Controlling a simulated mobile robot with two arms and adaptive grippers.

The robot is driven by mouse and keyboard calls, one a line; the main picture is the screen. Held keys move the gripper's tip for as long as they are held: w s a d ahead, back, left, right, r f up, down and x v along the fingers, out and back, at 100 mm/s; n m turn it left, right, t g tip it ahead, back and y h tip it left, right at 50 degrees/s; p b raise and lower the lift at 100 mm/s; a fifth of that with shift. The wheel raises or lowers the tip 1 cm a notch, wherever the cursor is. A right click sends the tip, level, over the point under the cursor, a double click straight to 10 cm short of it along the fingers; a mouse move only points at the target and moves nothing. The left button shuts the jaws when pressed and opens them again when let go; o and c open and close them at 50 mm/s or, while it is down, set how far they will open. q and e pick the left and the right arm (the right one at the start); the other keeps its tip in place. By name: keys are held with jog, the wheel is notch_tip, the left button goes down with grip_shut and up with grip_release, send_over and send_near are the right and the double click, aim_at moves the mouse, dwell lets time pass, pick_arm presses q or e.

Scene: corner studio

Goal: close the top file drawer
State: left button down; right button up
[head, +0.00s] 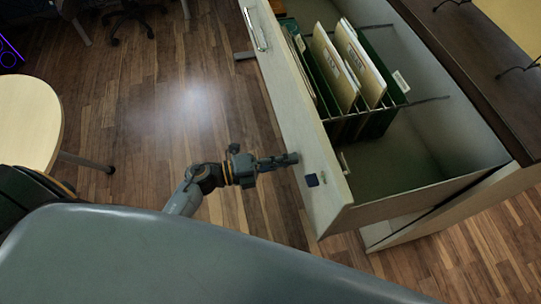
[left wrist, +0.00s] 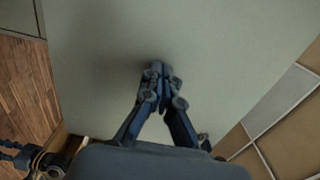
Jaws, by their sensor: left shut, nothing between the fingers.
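The top file drawer (head: 384,183) stands pulled out of the cabinet in the head view, with green hanging folders and cream files (head: 357,68) in it. Its pale front panel (head: 290,110) faces left and has a metal handle (head: 254,29) near the far end. My left gripper (head: 293,158) is shut and empty, its fingertips at the outer face of the front panel towards the near end. In the left wrist view the closed fingertips (left wrist: 156,68) point at the pale panel (left wrist: 220,50); contact is not certain. My right gripper is not in view.
A dark cabinet top (head: 480,60) lies behind the drawer. A round pale table (head: 28,120) stands at the left, and an office chair (head: 128,18) is at the far left. The wooden floor (head: 150,100) between them is clear.

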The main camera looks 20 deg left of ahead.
pick_arm(q)
jog(key=shift+w+d, duration=0.2)
jog(key=shift+d, duration=0.1)
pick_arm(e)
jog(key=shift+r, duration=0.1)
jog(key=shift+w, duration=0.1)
